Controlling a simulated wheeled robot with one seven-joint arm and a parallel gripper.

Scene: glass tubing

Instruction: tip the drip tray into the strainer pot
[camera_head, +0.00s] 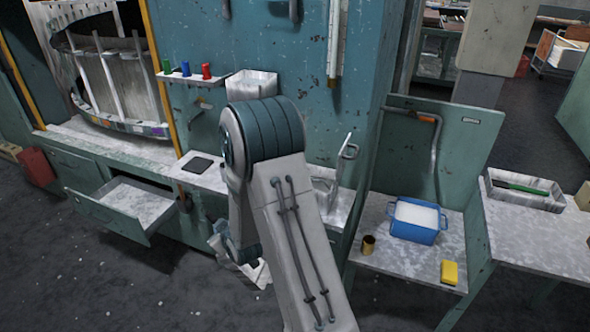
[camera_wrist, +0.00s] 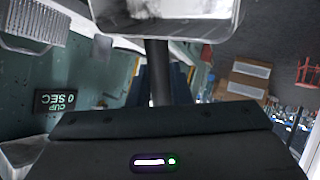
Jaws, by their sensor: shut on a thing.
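A pale metal tray, which I take as the drip tray (camera_wrist: 165,24), fills the top middle of the wrist view. My gripper (camera_wrist: 158,85) is shut on its dark handle. In the head view my arm hides most of the gripper, and a pale piece, likely the tray (camera_head: 246,270), shows low beside the arm. A blue two-handled pot with a white inside, likely the strainer pot (camera_head: 414,232), stands upright on the side table at right, well apart from the gripper. Whether the tray holds liquid cannot be told.
A brass cup (camera_head: 368,245) and a yellow sponge (camera_head: 449,272) stand near the blue pot on the side table (camera_head: 400,264). An open drawer (camera_head: 125,203) sticks out at left. A grey tray (camera_head: 524,190) lies on the right bench. The front floor is mostly clear.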

